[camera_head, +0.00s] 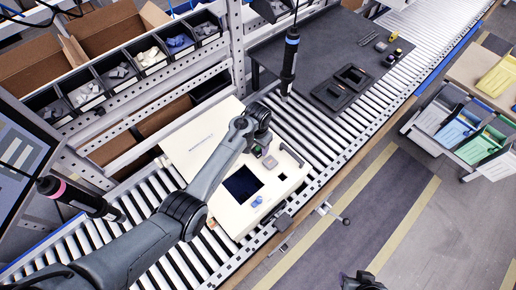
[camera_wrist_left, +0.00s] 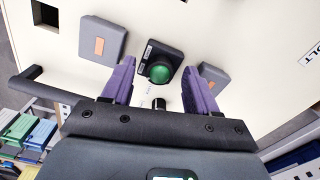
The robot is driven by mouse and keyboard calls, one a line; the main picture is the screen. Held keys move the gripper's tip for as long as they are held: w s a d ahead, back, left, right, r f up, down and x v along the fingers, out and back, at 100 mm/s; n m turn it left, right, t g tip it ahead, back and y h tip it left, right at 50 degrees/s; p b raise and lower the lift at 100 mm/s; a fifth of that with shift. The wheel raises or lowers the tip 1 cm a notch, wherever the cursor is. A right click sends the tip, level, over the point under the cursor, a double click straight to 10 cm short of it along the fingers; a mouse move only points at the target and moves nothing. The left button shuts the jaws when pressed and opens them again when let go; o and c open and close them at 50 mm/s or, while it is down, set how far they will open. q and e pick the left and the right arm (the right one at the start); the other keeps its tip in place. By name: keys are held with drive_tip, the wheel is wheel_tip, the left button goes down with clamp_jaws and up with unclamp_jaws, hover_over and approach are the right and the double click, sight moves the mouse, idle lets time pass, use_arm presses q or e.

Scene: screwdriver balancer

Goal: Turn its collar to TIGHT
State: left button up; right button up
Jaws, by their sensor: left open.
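A dark hanging screwdriver with a blue ring (camera_head: 291,62) hangs upright over the rollers at the top middle. A second dark screwdriver with a pink ring (camera_head: 80,197) hangs tilted at the left. I cannot read any TIGHT mark on either ring. My left gripper (camera_head: 263,138) is over the far part of a cream panel (camera_head: 226,215), away from both screwdrivers. In the left wrist view its purple fingers (camera_wrist_left: 158,78) are open and empty, with a green round button (camera_wrist_left: 160,72) on a dark box showing between them. A dark part of mine at the bottom edge may be the right gripper (camera_head: 361,282).
The panel lies on a roller conveyor (camera_head: 330,120) and has a dark square opening and a blue knob (camera_head: 256,201). A dark table (camera_head: 345,45) with a black case (camera_head: 342,88) stands behind. Shelves with bins (camera_head: 118,72) line the left. Coloured trays (camera_head: 458,130) stand right.

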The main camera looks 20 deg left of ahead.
use_arm(q)
drive_tip(key=shift+c, duration=0.4)
drive_tip(key=c, duration=1)
